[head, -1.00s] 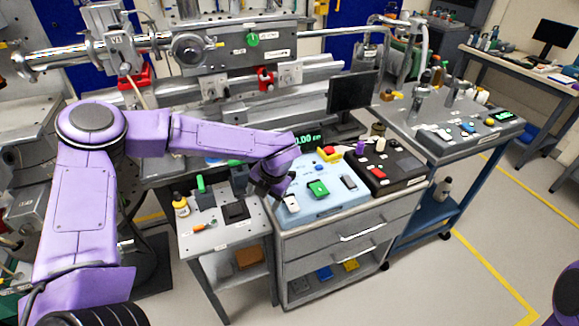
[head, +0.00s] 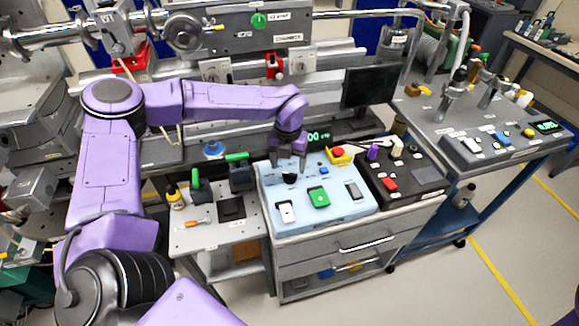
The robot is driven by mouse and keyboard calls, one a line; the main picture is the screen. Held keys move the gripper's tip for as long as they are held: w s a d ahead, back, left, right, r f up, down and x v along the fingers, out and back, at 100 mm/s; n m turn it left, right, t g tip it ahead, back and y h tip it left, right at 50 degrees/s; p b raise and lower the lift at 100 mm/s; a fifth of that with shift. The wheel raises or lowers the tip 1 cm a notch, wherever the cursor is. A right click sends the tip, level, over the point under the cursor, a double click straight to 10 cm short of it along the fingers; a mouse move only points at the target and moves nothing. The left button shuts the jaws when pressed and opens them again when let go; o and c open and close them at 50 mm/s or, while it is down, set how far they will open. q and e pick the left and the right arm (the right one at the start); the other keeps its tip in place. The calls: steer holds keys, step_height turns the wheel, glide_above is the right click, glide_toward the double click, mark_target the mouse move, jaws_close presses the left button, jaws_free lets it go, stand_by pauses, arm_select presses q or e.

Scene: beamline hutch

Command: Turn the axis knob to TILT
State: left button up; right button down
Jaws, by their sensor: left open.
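A light blue control panel (head: 330,212) sits on the grey drawer cabinet. A dark round knob (head: 290,179) is on its upper left part; it looks like the axis knob, but its pointer and the lettering around it are too small to read. My left gripper (head: 288,163) points down just above and behind this knob, its fingers apart with nothing between them. I cannot tell whether the fingertips touch the knob. My right gripper is out of view.
A black box (head: 405,184) with a purple knob (head: 373,152) stands to the right. A monitor (head: 369,87) stands behind.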

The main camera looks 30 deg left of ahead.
mark_target(290, 173)
arm_select(q)
steer(key=f, duration=0.2)
steer(key=w+f, duration=0.1)
steer(key=f, duration=0.1)
steer(key=shift+s+r, duration=0.15)
steer(key=shift+s, duration=0.1)
steer(key=c, duration=1.1)
steer(key=shift+o, duration=0.2)
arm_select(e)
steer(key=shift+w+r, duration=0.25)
